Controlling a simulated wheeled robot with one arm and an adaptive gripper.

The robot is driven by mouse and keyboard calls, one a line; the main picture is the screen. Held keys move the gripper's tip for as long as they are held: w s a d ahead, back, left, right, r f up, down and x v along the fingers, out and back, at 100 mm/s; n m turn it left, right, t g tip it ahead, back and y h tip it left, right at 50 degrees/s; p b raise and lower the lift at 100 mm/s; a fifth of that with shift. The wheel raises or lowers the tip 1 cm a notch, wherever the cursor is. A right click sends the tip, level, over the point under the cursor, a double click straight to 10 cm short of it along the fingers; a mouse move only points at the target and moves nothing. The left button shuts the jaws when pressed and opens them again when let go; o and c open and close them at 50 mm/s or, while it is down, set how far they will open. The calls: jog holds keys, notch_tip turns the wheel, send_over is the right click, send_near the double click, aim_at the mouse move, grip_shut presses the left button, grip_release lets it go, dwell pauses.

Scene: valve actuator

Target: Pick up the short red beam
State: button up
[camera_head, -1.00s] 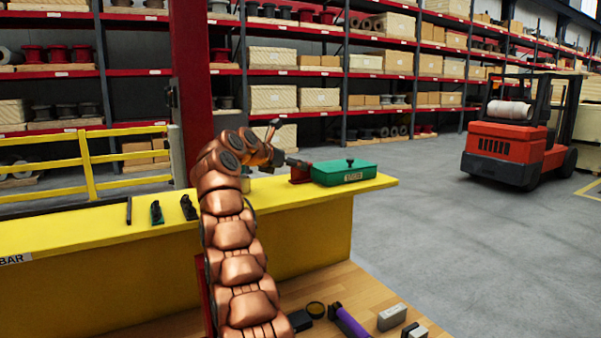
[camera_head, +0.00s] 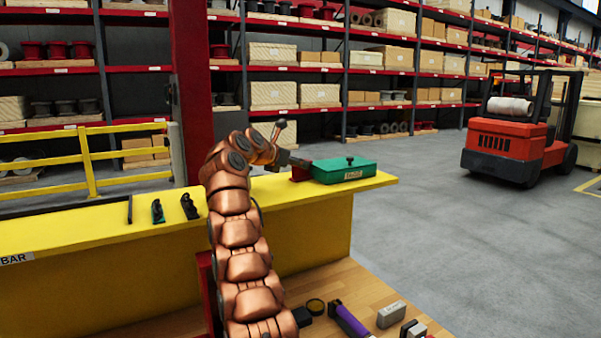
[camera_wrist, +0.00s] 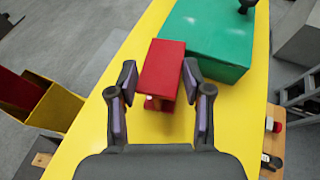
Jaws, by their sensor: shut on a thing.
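The short red beam (camera_wrist: 163,68) is on the yellow bench top, against the near side of the green box (camera_wrist: 215,40). My gripper (camera_wrist: 159,82) has one finger on each side of the beam and is shut on it. I cannot tell whether the beam is clear of the bench. In the head view the red beam (camera_head: 299,173) shows as a small red patch left of the green box (camera_head: 343,171), partly hidden by my gripper (camera_head: 297,163).
The yellow bench (camera_head: 120,228) carries several small dark tools (camera_head: 189,206) to the left. A wooden table (camera_head: 375,300) with loose items stands in front. A red post (camera_head: 192,90) rises behind my arm. A forklift (camera_head: 515,140) stands far right on open floor.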

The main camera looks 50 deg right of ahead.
grip_shut()
